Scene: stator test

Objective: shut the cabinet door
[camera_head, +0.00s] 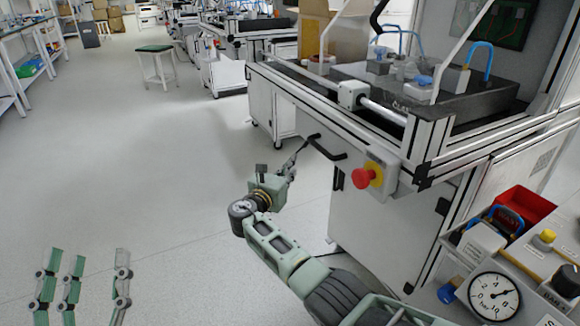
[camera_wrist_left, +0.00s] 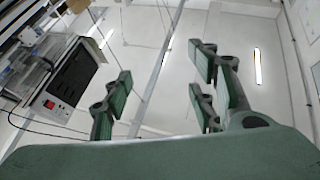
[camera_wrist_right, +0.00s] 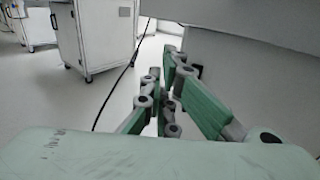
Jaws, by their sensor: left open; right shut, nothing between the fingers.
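The white cabinet (camera_head: 375,225) stands under the front workbench, right of centre in the head view. A pale panel (camera_wrist_right: 250,55) fills the upper right of the right wrist view; I cannot tell whether it is the door. How far the door stands open is not clear. My right gripper (camera_head: 293,160) is shut and empty, left of the cabinet and near a black handle (camera_head: 326,148) on the bench's edge. Its fingers also show in the right wrist view (camera_wrist_right: 163,95). My left gripper (camera_head: 88,262) is open and empty over the floor at lower left, far from the cabinet.
A red emergency button (camera_head: 364,178) juts from the bench corner. A pressure gauge (camera_head: 495,295) and a red bin (camera_head: 522,205) are at lower right. A stool (camera_head: 155,50) stands farther back. The floor (camera_head: 120,180) at left is clear.

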